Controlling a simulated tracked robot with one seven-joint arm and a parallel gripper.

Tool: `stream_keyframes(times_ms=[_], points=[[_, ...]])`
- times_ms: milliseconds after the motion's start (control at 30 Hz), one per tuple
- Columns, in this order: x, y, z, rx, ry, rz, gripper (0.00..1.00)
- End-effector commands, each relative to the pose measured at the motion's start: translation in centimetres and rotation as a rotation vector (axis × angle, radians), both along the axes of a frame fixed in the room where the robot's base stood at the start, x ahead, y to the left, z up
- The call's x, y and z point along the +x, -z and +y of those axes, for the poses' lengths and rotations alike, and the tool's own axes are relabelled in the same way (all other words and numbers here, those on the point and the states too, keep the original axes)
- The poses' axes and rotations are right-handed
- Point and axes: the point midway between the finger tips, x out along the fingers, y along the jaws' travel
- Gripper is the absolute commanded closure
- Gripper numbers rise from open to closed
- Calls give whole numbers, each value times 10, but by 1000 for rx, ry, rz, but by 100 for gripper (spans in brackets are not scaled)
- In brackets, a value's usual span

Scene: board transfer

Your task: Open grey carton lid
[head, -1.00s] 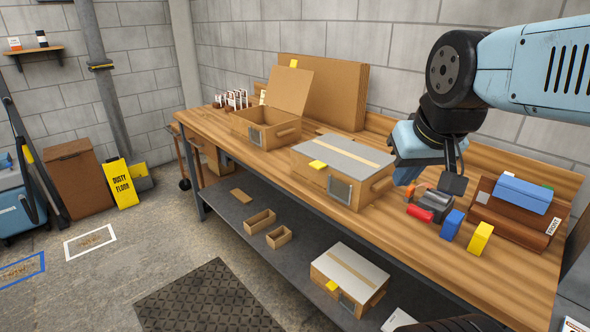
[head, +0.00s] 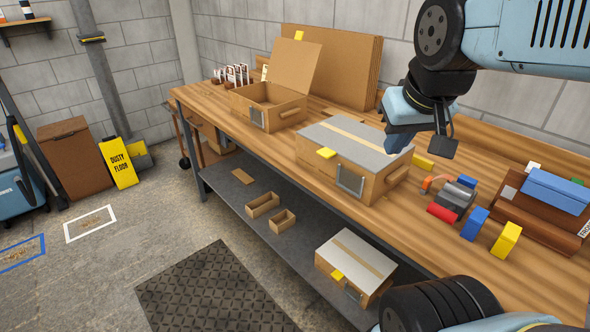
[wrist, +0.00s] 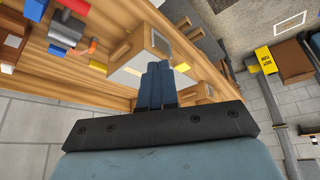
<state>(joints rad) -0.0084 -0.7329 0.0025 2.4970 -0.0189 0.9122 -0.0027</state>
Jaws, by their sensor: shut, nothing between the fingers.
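The grey-lidded carton (head: 378,186) stands on the workbench, its grey lid (head: 345,130) lying closed with a tan tape strip along it. A yellow tab (head: 326,153) sits at the lid's front edge, above a metal label frame on the front face. My gripper (head: 398,145) is shut and empty at the lid's right end; whether it touches the lid I cannot tell. In the wrist view my shut fingers (wrist: 156,72) point toward the carton (wrist: 146,42) and hide part of it.
An open carton (head: 285,112) stands to the left, with flat cardboard behind it. Another grey-lidded carton (head: 341,284) sits on the lower shelf, beside small open trays.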

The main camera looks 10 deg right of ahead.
Motion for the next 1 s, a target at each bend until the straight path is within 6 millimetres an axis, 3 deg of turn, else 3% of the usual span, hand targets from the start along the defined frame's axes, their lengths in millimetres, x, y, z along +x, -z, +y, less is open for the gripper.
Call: stream_keyframes(times_ms=[500,1000], points=[[26,57,-10,-376,-274,416,100],[69,93,-11,-827,-581,777,100]])
